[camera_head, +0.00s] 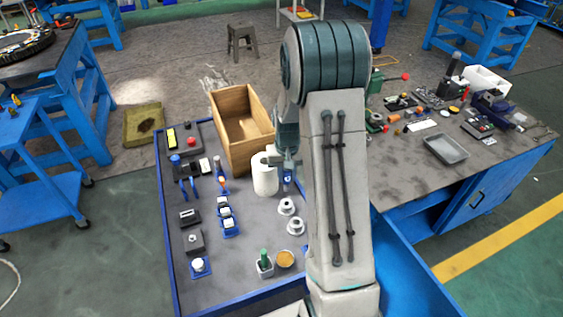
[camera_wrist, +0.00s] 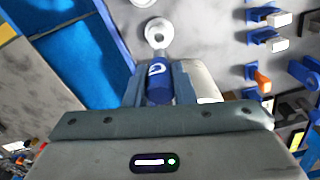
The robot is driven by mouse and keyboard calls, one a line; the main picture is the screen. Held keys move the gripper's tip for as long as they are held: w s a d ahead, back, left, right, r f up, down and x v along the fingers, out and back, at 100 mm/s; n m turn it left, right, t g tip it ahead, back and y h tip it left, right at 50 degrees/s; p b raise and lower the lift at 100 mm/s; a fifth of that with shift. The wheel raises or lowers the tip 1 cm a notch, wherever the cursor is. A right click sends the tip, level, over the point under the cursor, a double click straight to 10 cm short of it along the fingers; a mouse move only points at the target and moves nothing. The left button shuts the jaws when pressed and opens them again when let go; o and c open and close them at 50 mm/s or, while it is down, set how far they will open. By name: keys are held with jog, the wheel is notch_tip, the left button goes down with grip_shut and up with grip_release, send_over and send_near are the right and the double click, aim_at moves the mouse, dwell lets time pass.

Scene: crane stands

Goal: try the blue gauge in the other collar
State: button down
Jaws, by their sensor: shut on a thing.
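My gripper (camera_wrist: 158,88) is shut on the blue gauge (camera_wrist: 157,90), which has a white mark on its side and a pale tip. In the head view the blue gauge (camera_head: 288,179) hangs below my gripper (camera_head: 287,165), partly hidden by my arm. Two pale ring-shaped collars stand on the table: a farther collar (camera_head: 286,206) and a nearer collar (camera_head: 295,227). In the wrist view the gauge's tip overlaps the near edge of one collar (camera_wrist: 158,31); I cannot tell whether they touch. The other collar (camera_wrist: 143,3) is cut by the top edge.
A white cylinder (camera_head: 265,176) stands close left of my gripper, with an open wooden box (camera_head: 244,130) behind it. A green-handled piece (camera_head: 264,262) and a brown round dish (camera_head: 285,258) stand near the front. Several blue fixtures line the table's left.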

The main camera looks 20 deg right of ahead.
aim_at(287, 185)
jog(key=shift+s, duration=0.15)
jog(key=shift+f+b, duration=0.35)
jog(key=shift+b, duration=0.2)
jog(key=shift+f+b, duration=1.95)
jog(key=shift+f, duration=0.6)
jog(key=shift+f+b, duration=0.55)
jog(key=shift+f, duration=0.1)
jog(key=shift+r, duration=0.15)
jog(key=shift+r, duration=0.4)
jog(key=shift+f, duration=0.45)
